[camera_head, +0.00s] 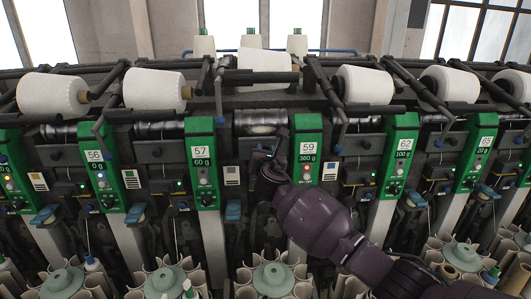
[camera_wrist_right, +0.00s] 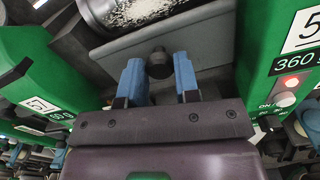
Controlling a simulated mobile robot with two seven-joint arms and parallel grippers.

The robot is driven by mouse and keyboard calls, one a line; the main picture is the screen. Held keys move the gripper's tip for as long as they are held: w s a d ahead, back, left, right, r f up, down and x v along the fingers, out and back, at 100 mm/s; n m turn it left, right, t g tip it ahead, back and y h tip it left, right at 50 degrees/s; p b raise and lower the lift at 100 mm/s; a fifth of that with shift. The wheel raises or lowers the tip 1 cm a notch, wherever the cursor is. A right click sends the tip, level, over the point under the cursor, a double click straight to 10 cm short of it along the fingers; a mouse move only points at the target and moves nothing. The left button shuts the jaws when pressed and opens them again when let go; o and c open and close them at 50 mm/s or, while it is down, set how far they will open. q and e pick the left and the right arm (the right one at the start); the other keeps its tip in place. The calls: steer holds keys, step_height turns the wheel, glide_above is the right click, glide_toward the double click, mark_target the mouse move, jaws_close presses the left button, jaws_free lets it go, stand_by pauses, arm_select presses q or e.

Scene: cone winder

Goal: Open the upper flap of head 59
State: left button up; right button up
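The green column of head 59 (camera_head: 307,148) carries the label "59" and "360 g" and stands just right of my right gripper (camera_head: 262,160). In the wrist view, a grey flap (camera_wrist_right: 205,50) spans the gap left of that column, below a dark roller. A dark round knob (camera_wrist_right: 159,64) sits on the flap. The blue fingers of my right gripper (camera_wrist_right: 159,75) are spread on either side of the knob, near their tips; I cannot tell whether they touch it. My left gripper is not in view.
The green column of head 57 (camera_head: 203,165) stands close on the left, and the column of head 62 (camera_head: 398,155) on the right. A white cone (camera_head: 264,60) and dark bars hang above. Bobbin holders (camera_head: 273,279) line the bottom. Room between columns is narrow.

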jaws_close()
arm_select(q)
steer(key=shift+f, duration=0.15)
